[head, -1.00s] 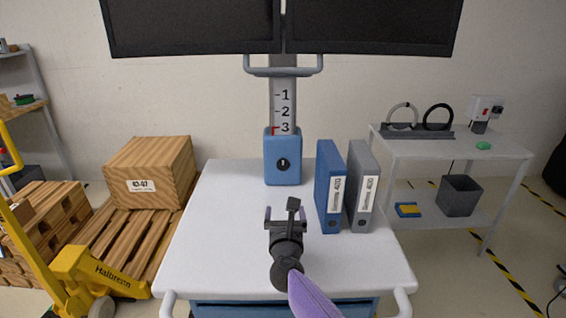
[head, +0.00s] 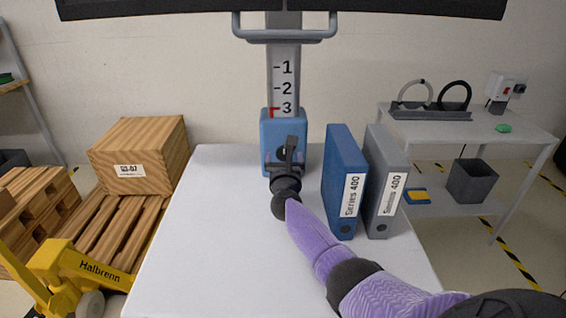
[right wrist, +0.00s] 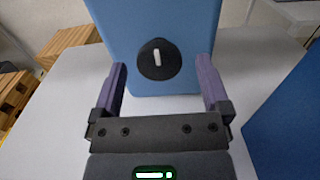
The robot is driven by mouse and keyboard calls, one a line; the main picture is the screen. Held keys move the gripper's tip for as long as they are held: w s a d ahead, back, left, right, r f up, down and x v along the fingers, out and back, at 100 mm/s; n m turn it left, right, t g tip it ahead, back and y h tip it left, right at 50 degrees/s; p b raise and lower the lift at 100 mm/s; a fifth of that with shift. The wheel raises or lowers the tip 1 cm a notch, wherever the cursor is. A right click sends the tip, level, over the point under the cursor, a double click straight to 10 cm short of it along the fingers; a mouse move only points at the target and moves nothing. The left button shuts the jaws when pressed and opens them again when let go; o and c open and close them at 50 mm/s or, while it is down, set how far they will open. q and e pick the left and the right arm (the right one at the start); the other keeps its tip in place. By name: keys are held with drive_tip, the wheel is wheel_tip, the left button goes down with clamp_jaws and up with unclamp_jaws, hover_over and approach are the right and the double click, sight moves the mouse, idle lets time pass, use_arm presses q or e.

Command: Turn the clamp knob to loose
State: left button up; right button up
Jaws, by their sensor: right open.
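The clamp knob (right wrist: 159,59) is a round black knob with a white bar, on the front of a blue clamp box (head: 269,128). In the right wrist view its white bar stands about upright, slightly tilted. The box sits at the foot of a grey column with a scale (head: 284,80); a red mark is at 3. My right gripper (head: 285,163) is open and empty in front of the box and partly hides the knob in the head view. In the right wrist view its two purple fingers (right wrist: 162,88) stand either side of the knob, lower and apart from it.
A blue binder (head: 343,180) and a grey binder (head: 385,180) stand close to the right of my right gripper on the white cart top (head: 215,240). Monitors (head: 180,8) hang above. The cart top's left side is clear. A crate (head: 140,157) is at left.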

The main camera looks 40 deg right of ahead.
drive_tip(key=shift+w+d+f+b, duration=0.2)
drive_tip(key=shift+w+d+b, duration=0.15)
drive_tip(key=shift+w, duration=0.15)
drive_tip(key=shift+w+d+r, duration=0.25)
drive_tip(key=shift+w+d, duration=0.05)
drive_tip(key=shift+d, duration=0.05)
use_arm(q)
drive_tip(key=shift+f, duration=0.9)
use_arm(e)
drive_tip(key=c, duration=1.3)
